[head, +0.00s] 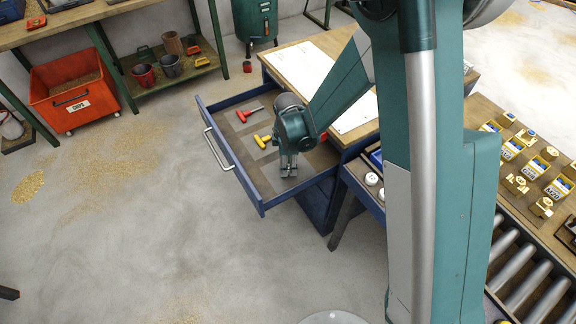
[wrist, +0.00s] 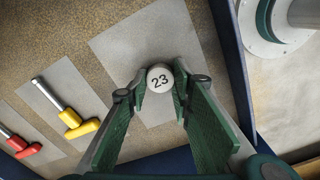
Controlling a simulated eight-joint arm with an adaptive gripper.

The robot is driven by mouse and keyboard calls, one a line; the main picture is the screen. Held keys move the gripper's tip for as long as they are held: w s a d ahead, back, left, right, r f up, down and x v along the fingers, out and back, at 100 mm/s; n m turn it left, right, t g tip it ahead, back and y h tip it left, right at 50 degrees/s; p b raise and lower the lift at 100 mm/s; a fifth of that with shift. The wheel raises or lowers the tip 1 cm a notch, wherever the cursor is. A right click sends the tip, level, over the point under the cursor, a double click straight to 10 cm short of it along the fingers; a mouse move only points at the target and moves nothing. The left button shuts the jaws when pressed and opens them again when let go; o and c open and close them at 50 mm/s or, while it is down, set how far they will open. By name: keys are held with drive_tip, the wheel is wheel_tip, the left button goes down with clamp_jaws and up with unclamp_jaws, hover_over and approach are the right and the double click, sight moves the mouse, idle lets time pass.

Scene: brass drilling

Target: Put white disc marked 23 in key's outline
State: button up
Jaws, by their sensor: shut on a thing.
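The white disc marked 23 (wrist: 158,78) is between the fingertips of my gripper (wrist: 160,88), its number facing the wrist camera. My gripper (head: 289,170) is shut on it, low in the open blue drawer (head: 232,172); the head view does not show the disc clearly. Behind the disc lies a large bare grey patch (wrist: 125,48) on the drawer's brown floor. The wrist view does not show whether the disc touches it.
The drawer's blue side wall (wrist: 232,60) runs close to the right of my gripper. A wooden worktop with a white sheet (head: 312,82) stands behind the drawer. More white discs (head: 371,179) sit on a blue-edged surface at the right. Brass parts (head: 515,185) stand farther right.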

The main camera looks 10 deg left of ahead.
drive_tip(key=o, duration=0.7)
drive_tip(key=shift+o, duration=0.2)
drive_tip(key=shift+r+p, duration=0.2)
drive_tip(key=shift+p, duration=0.1)
wheel_tip(320, 180, up, 12)
drive_tip(key=p, duration=0.2)
idle(0.5)
